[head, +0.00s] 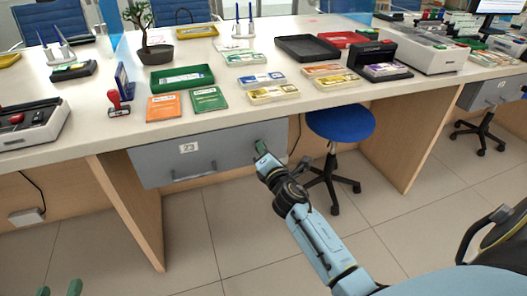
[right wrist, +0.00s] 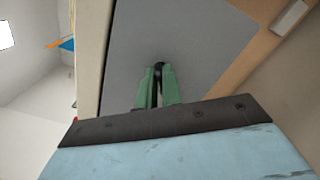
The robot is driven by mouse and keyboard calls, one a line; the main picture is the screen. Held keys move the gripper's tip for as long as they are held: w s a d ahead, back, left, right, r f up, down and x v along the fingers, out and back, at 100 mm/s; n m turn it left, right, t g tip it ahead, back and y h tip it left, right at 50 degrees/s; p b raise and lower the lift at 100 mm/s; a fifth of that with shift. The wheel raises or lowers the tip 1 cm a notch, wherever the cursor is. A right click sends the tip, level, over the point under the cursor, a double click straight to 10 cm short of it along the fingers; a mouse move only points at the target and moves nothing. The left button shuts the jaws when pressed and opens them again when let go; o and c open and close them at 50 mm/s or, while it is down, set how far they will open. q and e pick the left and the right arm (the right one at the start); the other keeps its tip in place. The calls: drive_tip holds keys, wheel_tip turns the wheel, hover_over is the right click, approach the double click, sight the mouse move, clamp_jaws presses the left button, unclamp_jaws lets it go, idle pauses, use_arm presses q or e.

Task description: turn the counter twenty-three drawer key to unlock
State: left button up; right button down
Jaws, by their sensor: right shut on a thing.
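The grey drawer (head: 225,150) with a label reading 23 (head: 188,147) is under the counter's front edge and looks closed. My right gripper (head: 260,147) is at the right part of the drawer front. In the right wrist view its green fingers (right wrist: 158,82) are close together on the small dark key (right wrist: 158,66) at the grey front. The fingers hide most of the key, so I cannot tell its turn angle. My left gripper (head: 58,289) shows only its green fingertips at the bottom left, apart and empty, away from the drawer.
A drawer handle (head: 194,173) is low on the drawer front. A blue stool (head: 341,123) stands to the right of my right gripper. The countertop (head: 215,121) above holds booklets, trays, a red-handled stamp (head: 117,102) and a small tree. The floor before the drawer is clear.

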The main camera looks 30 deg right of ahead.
use_arm(q)
drive_tip(key=shift+s+a+f+g, duration=0.2)
drive_tip(key=shift+f+g, duration=0.15)
drive_tip(key=shift+f, duration=0.2)
drive_tip(key=shift+s+a+f+g, duration=0.1)
drive_tip(key=shift+s+f+g, duration=0.1)
drive_tip(key=shift+f+g, duration=0.25)
use_arm(e)
drive_tip(key=shift+f+m, duration=0.1)
drive_tip(key=shift+m, duration=3.5)
use_arm(q)
drive_tip(key=shift+f, duration=0.1)
use_arm(e)
drive_tip(key=c, duration=1.6)
unclamp_jaws()
drive_tip(key=shift+o, duration=0.2)
use_arm(q)
drive_tip(key=shift+p, duration=0.3)
